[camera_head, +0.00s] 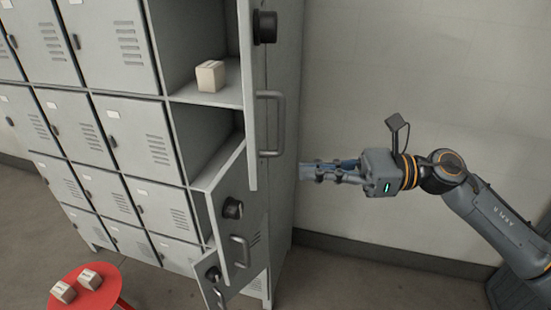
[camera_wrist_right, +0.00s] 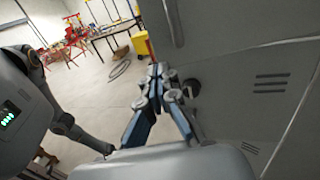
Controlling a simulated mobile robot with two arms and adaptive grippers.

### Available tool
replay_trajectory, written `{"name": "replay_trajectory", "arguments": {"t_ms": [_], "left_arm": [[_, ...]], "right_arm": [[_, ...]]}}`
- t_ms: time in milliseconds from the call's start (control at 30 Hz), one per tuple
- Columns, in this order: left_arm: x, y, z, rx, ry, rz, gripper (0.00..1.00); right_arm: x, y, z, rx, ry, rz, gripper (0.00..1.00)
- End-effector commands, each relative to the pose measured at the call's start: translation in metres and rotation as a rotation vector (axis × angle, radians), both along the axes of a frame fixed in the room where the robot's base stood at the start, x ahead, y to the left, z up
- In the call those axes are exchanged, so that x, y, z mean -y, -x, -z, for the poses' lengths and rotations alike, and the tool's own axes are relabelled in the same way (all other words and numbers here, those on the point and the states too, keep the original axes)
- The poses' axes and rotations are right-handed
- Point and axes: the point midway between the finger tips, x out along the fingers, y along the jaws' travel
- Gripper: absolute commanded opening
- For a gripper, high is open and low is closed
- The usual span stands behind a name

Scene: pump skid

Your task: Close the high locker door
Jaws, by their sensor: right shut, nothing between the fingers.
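The high locker door (camera_head: 248,90) is the top grey door of the right column in the head view. It stands wide open, almost edge-on, with a black knob (camera_head: 264,27) and a bar handle (camera_head: 270,123) on its right-hand face. My right gripper (camera_head: 306,172) is shut and empty, right of the handle and a little lower, pointing left. In the wrist view its closed fingers (camera_wrist_right: 160,72) lie beside a grey slotted locker panel (camera_wrist_right: 240,95); which panel, and whether they touch it, I cannot tell. My left gripper is not in view.
A small box (camera_head: 210,76) sits in the open top compartment. Two lower doors, a middle one (camera_head: 228,200) and a bottom one (camera_head: 208,278), also stand open. A red stool (camera_head: 110,285) with two boxes is at lower left. Bare wall (camera_head: 420,70) lies behind my right arm.

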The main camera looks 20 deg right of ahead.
Motion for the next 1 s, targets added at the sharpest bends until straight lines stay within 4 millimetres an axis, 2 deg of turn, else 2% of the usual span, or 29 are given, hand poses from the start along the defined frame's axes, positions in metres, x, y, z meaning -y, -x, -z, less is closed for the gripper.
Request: {"name": "replay_trajectory", "arguments": {"t_ms": [33, 200, 433, 600, 1000], "left_arm": [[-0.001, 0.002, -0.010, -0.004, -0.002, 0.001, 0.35], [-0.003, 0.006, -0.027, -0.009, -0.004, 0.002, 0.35], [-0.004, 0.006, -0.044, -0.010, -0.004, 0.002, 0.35], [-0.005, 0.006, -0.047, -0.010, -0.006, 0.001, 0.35], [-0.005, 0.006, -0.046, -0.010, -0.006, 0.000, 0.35]], "right_arm": [[-0.008, -0.002, -0.006, 0.001, -0.001, -0.002, 0.00], [-0.032, -0.011, -0.007, 0.002, -0.002, -0.002, 0.00], [-0.056, -0.020, -0.004, -0.001, -0.003, 0.000, 0.00], [-0.063, -0.022, -0.001, -0.001, -0.001, 0.000, 0.00], [-0.064, -0.023, 0.000, 0.000, 0.000, 0.002, 0.00]]}}
